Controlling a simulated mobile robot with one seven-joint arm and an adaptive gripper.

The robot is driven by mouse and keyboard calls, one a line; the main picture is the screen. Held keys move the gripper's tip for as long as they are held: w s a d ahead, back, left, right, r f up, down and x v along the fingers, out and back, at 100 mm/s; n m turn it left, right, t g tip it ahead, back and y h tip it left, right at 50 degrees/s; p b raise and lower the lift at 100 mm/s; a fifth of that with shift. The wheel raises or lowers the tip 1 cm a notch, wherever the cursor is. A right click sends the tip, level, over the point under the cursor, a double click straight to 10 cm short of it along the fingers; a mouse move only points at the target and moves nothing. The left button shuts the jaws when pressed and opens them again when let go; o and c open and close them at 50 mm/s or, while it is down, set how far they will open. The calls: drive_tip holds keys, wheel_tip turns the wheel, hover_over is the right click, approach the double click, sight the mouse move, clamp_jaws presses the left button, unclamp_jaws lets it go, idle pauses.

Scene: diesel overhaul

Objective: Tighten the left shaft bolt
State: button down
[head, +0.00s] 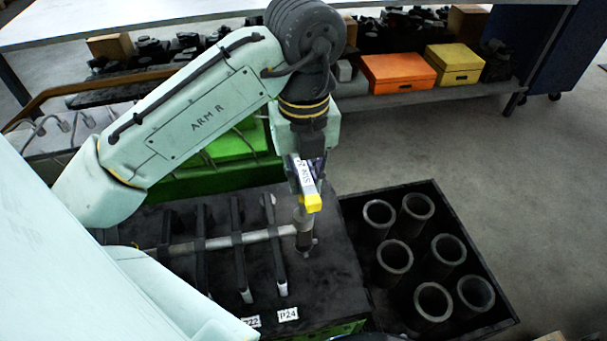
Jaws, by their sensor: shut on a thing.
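My gripper (306,170) is in the head view, pointing down and shut on a tool (304,188) with a white labelled body and a yellow end. A grey cylindrical part (303,222) stands below the tool, at the right end of the grey shaft (215,242). I cannot tell whether it belongs to the tool or to the shaft. The shaft lies across a dark engine top (330,275) and carries several dark arms (239,245). No bolt head can be made out clearly.
A black crate (450,195) with several upright cylinder liners (416,207) stands to the right. A green block (225,150) lies behind. A low shelf (430,86) at the back holds an orange box (398,73) and a yellow box (453,64).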

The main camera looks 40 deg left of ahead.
drive_tip(key=m, duration=0.4)
drive_tip(key=shift+m, duration=0.4)
drive_tip(key=m, duration=0.4)
drive_tip(key=shift+m, duration=0.4)
